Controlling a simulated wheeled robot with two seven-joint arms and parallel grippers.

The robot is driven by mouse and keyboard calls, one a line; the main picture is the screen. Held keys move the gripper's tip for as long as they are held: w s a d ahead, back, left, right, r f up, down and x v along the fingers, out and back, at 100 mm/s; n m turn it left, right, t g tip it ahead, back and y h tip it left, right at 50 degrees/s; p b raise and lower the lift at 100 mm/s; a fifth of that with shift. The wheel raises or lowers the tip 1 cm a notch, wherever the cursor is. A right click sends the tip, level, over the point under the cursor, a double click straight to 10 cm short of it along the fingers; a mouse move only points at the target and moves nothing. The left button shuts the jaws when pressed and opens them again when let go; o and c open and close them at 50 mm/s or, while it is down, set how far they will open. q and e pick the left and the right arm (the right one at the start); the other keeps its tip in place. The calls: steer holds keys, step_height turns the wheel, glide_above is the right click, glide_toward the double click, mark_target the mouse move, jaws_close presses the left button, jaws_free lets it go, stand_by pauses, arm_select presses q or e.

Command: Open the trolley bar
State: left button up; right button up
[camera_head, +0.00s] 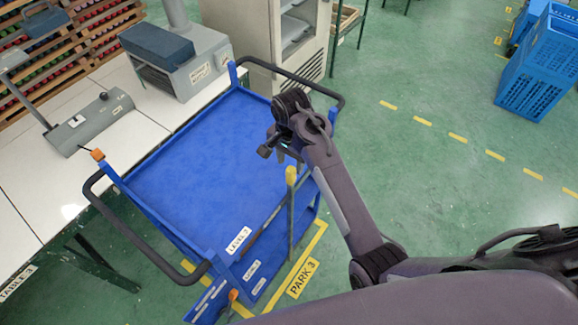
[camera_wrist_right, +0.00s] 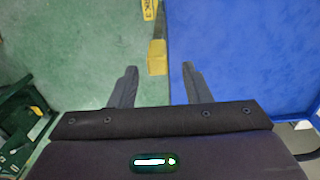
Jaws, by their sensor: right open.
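The blue trolley (camera_head: 205,165) stands beside the white table, its wide top tray empty. A bar (camera_head: 291,215) with a yellow tip (camera_head: 291,175) stands out at the trolley's right side, near the floor marking. My right gripper (camera_head: 272,152) is over the tray's right edge, above and behind the yellow tip in the head view. In the right wrist view its two fingers (camera_wrist_right: 157,78) are apart and empty. The yellow tip (camera_wrist_right: 157,60) shows ahead, between the fingers in the picture, next to the blue tray edge. Whether they touch it cannot be told. My left gripper is not in view.
Black handles curve out at the trolley's left (camera_head: 140,243) and far right (camera_head: 310,84) ends. A white table (camera_head: 60,190) with grey machines (camera_head: 185,60) borders it on the left. Green floor (camera_head: 440,190) is open on the right, with blue crates (camera_head: 540,75) beyond.

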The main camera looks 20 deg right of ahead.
mark_target(291, 168)
steer(key=f, duration=0.1)
steer(key=f+p, duration=0.1)
steer(key=f, duration=0.2)
steer(key=shift+s+f, duration=0.25)
steer(key=shift+f, duration=0.1)
steer(key=shift+w+f, duration=0.1)
steer(key=shift+f, duration=0.25)
steer(key=c, duration=0.4)
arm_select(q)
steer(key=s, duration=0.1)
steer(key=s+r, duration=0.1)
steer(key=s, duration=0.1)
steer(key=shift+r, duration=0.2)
arm_select(e)
steer(key=shift+f, duration=0.1)
jaws_close()
